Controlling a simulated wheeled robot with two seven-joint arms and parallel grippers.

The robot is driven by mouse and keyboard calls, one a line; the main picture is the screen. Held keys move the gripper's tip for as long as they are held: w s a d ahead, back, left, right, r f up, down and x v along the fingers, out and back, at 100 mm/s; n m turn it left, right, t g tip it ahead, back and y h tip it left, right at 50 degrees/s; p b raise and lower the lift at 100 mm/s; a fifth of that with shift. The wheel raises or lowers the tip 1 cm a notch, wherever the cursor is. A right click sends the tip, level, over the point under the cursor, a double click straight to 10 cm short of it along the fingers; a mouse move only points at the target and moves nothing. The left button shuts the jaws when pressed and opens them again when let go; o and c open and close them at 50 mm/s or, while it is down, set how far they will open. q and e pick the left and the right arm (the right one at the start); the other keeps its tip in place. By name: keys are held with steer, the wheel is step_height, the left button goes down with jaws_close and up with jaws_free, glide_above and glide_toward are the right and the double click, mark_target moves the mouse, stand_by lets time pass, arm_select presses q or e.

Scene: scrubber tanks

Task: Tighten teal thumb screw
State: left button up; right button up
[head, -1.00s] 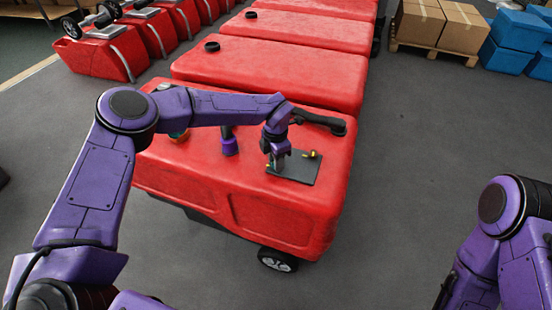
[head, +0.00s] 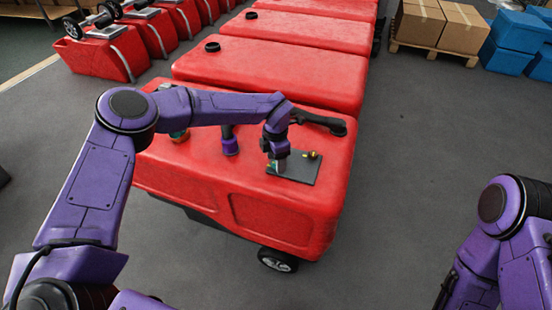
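A dark grey plate (head: 306,173) lies on top of the nearest red tank (head: 200,165), with a small yellow-and-dark fitting (head: 312,155) on it. My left gripper (head: 278,166) points down at the left part of this plate. Its fingertips are small in the picture, and I cannot tell whether they are open or shut. A small hint of green-teal shows by the fingertips; the teal thumb screw itself is not clearly visible and may be hidden by the gripper. My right arm shows at the lower right, but its gripper is not in view.
A black handle (head: 322,122) and a purple-collared post (head: 230,142) stand on the tank. A green-teal round part (head: 180,136) is partly hidden behind my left arm. More red tanks (head: 285,67) line up behind.

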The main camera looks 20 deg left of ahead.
arm_select(q)
steer(key=shift+r, duration=0.4)
step_height(320, 180, up, 10)
steer(key=b, duration=0.1)
steer(key=shift+b, duration=0.35)
steer(key=shift+f, duration=0.15)
